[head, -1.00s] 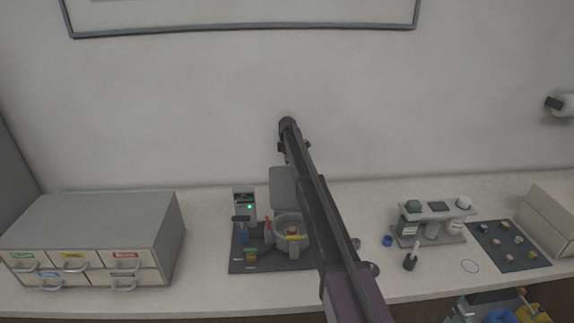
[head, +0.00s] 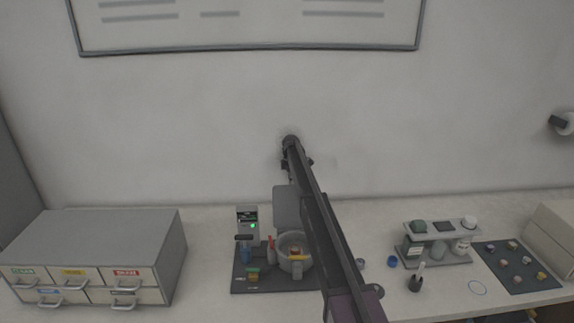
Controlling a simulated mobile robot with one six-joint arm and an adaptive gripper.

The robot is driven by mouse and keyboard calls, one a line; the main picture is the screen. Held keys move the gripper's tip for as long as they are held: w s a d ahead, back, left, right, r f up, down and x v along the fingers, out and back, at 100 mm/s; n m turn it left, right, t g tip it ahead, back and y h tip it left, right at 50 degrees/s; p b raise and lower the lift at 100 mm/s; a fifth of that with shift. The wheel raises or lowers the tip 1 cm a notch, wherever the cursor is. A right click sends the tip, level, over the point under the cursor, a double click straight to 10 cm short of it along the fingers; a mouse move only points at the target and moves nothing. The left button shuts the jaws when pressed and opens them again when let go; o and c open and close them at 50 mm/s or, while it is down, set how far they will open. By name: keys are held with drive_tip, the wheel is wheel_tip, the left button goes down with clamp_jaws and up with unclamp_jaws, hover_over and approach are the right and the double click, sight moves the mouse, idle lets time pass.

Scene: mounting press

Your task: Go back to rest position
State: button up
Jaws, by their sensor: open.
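My gripper (head: 296,163) is at the far end of my dark arm, in front of the wall and above the back of the bench. It looks small, with a finger part showing on each side of the arm's end. It is open, and I see nothing held in it. My arm crosses the picture from the lower middle up to that end. It hides part of the bench just right of the mounting press (head: 286,208), whose grey upright lid stands below the gripper in the picture.
A grey drawer cabinet (head: 110,232) stands at the left. A dark mat (head: 250,287) holds the press and small tools. To the right are a bottle rack (head: 440,258), a blue cap (head: 392,261), a dark sample mat (head: 493,248) and a pale box (head: 555,229).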

wheel_tip(320, 180, up, 21)
drive_tip(key=p, duration=2.1)
drive_tip(key=shift+r+p, duration=0.4)
drive_tip(key=shift+r, duration=0.05)
drive_tip(key=shift+s, duration=0.1)
drive_tip(key=shift+s, duration=0.5)
drive_tip(key=shift+s, duration=0.1)
